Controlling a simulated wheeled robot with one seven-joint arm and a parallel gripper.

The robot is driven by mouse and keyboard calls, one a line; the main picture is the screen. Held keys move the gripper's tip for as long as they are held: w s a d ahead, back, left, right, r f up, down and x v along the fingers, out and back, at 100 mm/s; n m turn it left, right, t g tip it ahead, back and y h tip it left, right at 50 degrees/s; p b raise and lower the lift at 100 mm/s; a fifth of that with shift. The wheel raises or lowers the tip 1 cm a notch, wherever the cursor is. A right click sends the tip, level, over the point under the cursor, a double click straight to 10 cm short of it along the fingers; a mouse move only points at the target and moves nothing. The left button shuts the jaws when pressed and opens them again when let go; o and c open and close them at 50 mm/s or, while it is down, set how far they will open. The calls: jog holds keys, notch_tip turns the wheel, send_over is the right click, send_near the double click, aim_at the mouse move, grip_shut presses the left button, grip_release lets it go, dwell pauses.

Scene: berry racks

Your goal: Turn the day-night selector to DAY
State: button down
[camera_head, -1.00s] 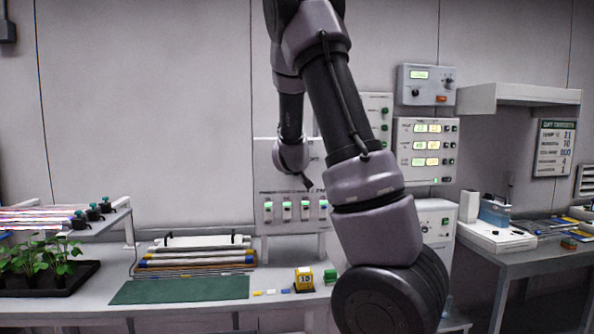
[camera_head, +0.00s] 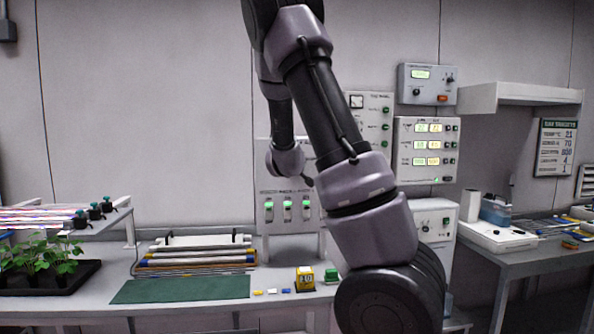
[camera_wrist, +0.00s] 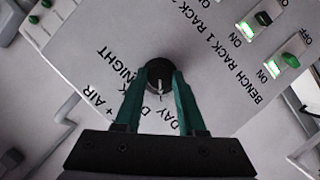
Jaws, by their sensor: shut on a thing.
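The day-night selector is a round dark knob (camera_wrist: 160,74) on a pale panel (camera_wrist: 215,75) in the wrist view. A pale pointer line on it points toward the bottom of the picture, between my fingers. The word NIGHT is printed left of the knob and the word DAY below it, partly covered by the fingers. My gripper (camera_wrist: 161,78) has green fingers, one on each side of the knob, shut on it. In the head view the panel (camera_head: 268,222) stands behind my wrist; the knob cannot be made out there.
Bench rack switches with green lights (camera_wrist: 273,68) sit right of the knob in the wrist view. In the head view, other control boxes (camera_head: 427,85) hang to the right. A plant tray (camera_head: 88,284), a green mat (camera_head: 180,290) and a yellow block (camera_head: 305,279) rest on the bench.

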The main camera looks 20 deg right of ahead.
jog(key=c, duration=0.5)
grip_release()
jog(key=v, duration=1)
jog(key=shift+s+a, duration=0.15)
jog(key=shift+s, duration=0.2)
jog(key=s+a+r+m+g+y, duration=0.2)
jog(key=s+a+r+m+y, duration=0.15)
jog(key=s+a+y, duration=0.6)
jog(key=s+a+m+g, duration=0.1)
jog(key=s, duration=0.8)
jog(key=s+a+r+m+g, duration=0.1)
jog(key=s+m+g, duration=0.1)
jog(key=s, duration=0.7)
jog(key=shift+s+a+g+y, duration=0.2)
jog(key=shift+a+g+y, duration=0.05)
jog(key=shift+g+y, duration=0.1)
